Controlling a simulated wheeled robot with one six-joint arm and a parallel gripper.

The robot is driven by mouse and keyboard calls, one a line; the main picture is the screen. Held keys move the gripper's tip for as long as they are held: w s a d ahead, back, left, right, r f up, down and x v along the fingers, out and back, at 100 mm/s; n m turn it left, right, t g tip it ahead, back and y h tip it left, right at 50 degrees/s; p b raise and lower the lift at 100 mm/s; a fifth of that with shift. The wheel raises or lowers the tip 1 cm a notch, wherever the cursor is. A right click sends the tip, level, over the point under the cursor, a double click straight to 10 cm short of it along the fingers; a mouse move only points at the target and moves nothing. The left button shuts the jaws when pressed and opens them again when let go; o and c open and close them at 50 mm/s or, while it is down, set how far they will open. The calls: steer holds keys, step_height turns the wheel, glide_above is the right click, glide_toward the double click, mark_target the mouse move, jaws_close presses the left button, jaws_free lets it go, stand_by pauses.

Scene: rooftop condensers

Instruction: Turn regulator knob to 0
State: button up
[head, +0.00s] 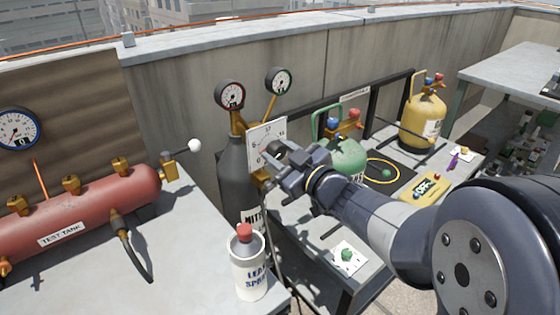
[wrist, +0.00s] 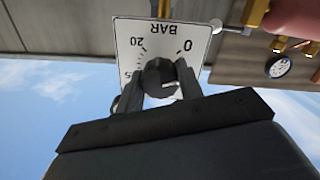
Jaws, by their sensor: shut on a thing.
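The regulator's white dial plate (head: 266,133) stands in front of the dark nitrogen cylinder (head: 236,180). In the wrist view the dial plate (wrist: 133,40) appears upside down, with "BAR", 0 and 20 legible. The dark round knob (wrist: 157,73) sits at its middle. A small pale mark shows on the knob's lower right, away from the 0; I cannot tell its exact reading. My gripper (head: 272,158) reaches the plate from the right. In the wrist view my gripper (wrist: 156,88) is shut on the knob, one finger on each side.
Two gauges (head: 230,94) (head: 279,80) rise above the dial plate. The red test tank (head: 75,213) lies on the left bench, with a leak spray bottle (head: 250,268) at its front corner. A green cylinder (head: 346,157) stands close behind my arm, and a yellow one (head: 422,120) beyond.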

steer(key=shift+n+b, duration=1.25)
steer(key=shift+n, duration=1.05)
steer(key=o, duration=1)
steer(key=p+v, duration=0.2)
steer(key=v, duration=0.8)
steer(key=shift+s+d, duration=0.25)
steer(key=shift+s, duration=0.1)
